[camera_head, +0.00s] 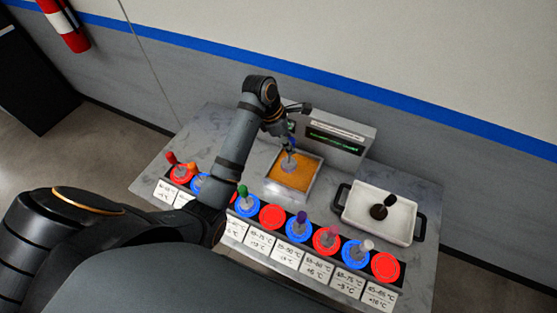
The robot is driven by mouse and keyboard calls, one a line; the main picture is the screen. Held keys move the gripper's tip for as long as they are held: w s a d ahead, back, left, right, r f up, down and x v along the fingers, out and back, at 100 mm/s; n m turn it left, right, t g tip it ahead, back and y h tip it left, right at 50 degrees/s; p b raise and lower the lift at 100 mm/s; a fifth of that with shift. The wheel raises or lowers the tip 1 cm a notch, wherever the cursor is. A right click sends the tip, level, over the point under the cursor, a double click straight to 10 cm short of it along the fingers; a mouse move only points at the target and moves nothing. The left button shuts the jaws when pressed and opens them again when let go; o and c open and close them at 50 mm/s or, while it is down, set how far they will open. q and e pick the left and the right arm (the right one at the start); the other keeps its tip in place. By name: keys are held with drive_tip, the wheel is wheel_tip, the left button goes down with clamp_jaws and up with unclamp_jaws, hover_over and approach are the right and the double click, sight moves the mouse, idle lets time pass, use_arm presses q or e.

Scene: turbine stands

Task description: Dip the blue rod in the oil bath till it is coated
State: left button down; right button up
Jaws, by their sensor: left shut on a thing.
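The oil bath (272,187) is a square metal container of orange-gold liquid on the grey bench. My left gripper (287,143) is over it, pointing down and shut on the blue rod (291,146). Only a small part of the blue rod shows between the fingers. A greyish round part shows below it at the liquid; I cannot tell how deep it sits or whether the rod is coated. My right gripper is not in view.
A grey box with a lit display (337,141) stands behind the bath. A white tray (360,212) with black handles holds a black rod (379,211). Along the front, red and blue round seats hold several coloured rods, such as a green one (243,191), above label cards.

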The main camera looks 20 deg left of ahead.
use_arm(q)
drive_tip(key=w+f+b, duration=0.1)
drive_tip(key=w+b, duration=0.5)
drive_tip(key=w, duration=0.1)
wheel_tip(320, 180, down, 8)
drive_tip(key=shift+s+r, duration=0.2)
drive_tip(key=shift+s, duration=0.05)
drive_tip(key=shift+d, duration=0.1)
wheel_tip(320, 180, down, 8)
drive_tip(key=b, duration=0.1)
drive_tip(key=shift+r, duration=0.2)
drive_tip(key=shift+s, duration=0.1)
idle(0.9)
